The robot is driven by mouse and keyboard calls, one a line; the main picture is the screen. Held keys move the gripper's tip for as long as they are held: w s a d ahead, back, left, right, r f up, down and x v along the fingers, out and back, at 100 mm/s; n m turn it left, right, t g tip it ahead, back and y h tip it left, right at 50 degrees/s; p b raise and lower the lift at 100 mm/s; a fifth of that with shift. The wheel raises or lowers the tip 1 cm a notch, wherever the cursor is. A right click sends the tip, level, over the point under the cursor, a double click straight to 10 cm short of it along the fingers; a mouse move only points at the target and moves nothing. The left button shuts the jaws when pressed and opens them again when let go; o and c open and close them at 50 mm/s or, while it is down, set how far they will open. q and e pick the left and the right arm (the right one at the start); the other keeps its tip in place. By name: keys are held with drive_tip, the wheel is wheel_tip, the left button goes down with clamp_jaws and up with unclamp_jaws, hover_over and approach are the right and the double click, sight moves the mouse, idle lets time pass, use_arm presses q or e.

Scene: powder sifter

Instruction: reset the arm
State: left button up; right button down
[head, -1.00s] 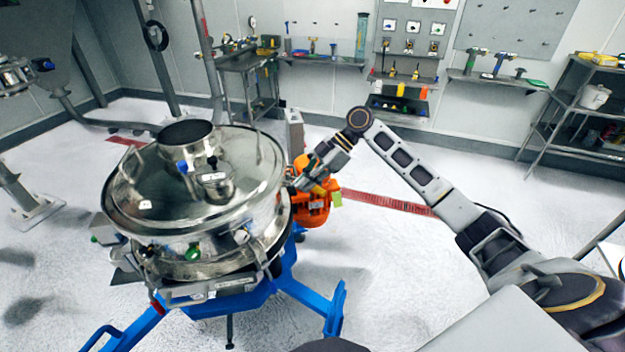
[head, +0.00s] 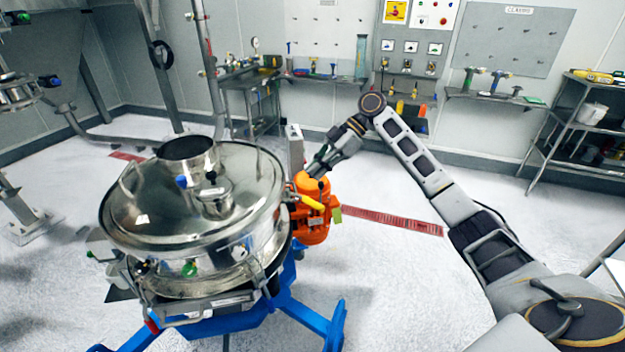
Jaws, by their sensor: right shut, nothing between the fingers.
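My right arm comes in from the lower right and bends at a joint near the middle of the view. My right gripper (head: 318,168) is shut and empty, just above and behind the orange motor (head: 312,222) on the sifter's right side. I cannot tell whether it touches the motor. A yellow handle (head: 307,201) shows on the motor's front. The powder sifter (head: 190,225) is a round steel drum with a domed lid and a short open spout (head: 187,150) on top. My left gripper is not in view.
The sifter stands on a blue frame (head: 300,315). A grey post (head: 295,148) rises close behind the motor, near my gripper. A steel cart (head: 250,100) stands at the back, a shelf rack (head: 575,125) at the right.

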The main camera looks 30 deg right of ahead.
drive_tip(key=shift+w+d+r, duration=0.1)
drive_tip(key=shift+d+r, duration=0.15)
idle(0.7)
